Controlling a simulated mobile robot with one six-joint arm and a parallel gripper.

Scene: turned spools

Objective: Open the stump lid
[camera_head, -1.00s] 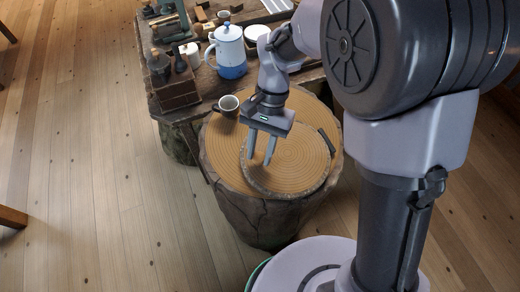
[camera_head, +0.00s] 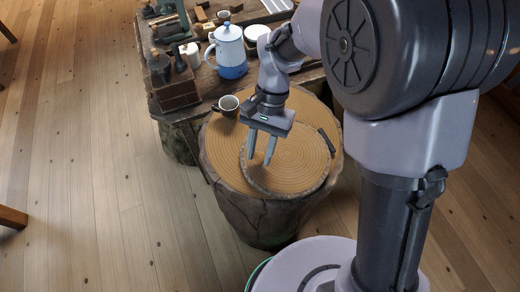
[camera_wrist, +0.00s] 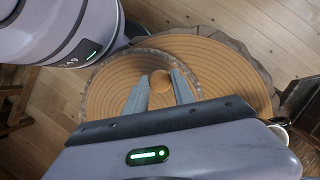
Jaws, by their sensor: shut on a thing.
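The stump (camera_head: 262,215) is a thick section of trunk with bark sides and a ringed, tan top. Its round, bark-edged lid (camera_head: 305,160) lies flat on the top, at the right front. In the wrist view the lid (camera_wrist: 105,98) shows on the left of the stump top (camera_wrist: 240,75). A small round brown knob (camera_wrist: 160,80) sits between my fingertips. My gripper (camera_head: 260,163) points down at the left part of the lid and is shut on the knob; in the head view the fingers hide the knob. A dark hinge-like strip (camera_head: 327,141) lies at the lid's far right edge.
A dark mug (camera_head: 228,105) stands on the stump top, left of my gripper. Behind, a wooden bench holds a blue-and-white pot (camera_head: 230,52), a wooden box (camera_head: 177,90) and white plates (camera_head: 257,33). Open plank floor lies left.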

